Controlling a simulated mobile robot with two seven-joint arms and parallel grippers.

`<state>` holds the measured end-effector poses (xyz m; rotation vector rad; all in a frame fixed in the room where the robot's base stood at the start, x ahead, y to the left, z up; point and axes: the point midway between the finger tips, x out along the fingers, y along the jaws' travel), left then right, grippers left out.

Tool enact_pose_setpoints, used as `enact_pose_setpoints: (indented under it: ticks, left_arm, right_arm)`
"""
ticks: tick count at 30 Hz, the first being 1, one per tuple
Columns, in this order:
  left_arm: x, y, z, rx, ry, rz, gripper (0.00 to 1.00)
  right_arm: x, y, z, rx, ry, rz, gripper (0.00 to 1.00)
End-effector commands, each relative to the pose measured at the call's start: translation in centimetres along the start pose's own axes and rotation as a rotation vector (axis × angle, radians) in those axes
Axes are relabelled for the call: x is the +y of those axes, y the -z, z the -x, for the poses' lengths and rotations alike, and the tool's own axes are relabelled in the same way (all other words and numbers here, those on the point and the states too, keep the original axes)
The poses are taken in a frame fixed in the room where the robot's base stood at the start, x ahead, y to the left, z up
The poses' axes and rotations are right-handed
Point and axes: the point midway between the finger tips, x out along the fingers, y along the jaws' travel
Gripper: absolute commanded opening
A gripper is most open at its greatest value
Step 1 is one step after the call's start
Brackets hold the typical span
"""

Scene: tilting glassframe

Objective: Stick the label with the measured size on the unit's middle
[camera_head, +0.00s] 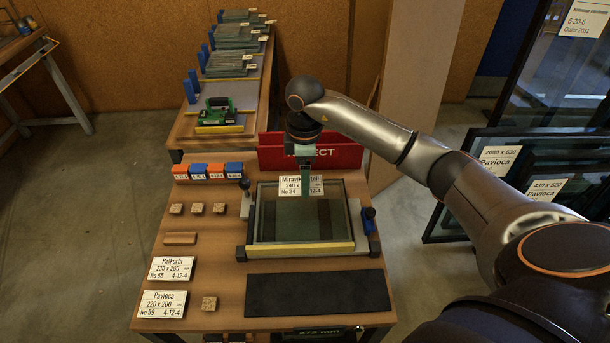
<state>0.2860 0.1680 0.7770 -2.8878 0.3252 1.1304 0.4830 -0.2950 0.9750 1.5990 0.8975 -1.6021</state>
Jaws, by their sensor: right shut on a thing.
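My right gripper (304,168) comes in from the right and is shut on a white label (296,187) reading "Miravik", "240 x" and "No 34"; the gripper covers part of its text. The label is over the far part of the glass unit (285,226); I cannot tell whether it touches the glass. The unit lies flat in a holder with a yellow front strip (300,248). Two more labels lie on the bench at left: Pelkorin 230 x 200 (171,268) and Pavioca 220 x 200 (163,304). My left gripper is out of view.
Orange and blue blocks (208,171) and wooden pieces (197,209) lie at left. A dark mat (318,292) in front is empty. Large glass panes (520,180) stand at right.

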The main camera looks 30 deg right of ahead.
Motion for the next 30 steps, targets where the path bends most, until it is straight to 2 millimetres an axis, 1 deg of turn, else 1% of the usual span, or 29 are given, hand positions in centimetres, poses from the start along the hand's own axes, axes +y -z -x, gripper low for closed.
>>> enact_pose_setpoints:
  ticks: [2, 8, 14, 24, 30]
  left_arm:
    - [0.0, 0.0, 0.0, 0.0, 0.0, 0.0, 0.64]
    - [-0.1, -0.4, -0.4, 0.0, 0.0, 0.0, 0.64]
    - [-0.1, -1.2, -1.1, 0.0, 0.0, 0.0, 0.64]
    - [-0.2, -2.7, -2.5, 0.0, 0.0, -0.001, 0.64]
    - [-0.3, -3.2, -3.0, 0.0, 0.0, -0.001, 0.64]
  right_arm:
    - [0.0, 0.0, 0.0, -0.001, -0.001, 0.0, 0.22]
    - [0.0, -0.1, -0.9, -0.001, 0.001, -0.001, 0.22]
    - [0.0, 0.0, -2.6, -0.001, 0.001, -0.001, 0.22]
    - [0.0, 0.0, -6.0, -0.001, 0.0, 0.0, 0.22]
    - [0.0, 0.0, -7.4, -0.001, 0.0, 0.0, 0.22]
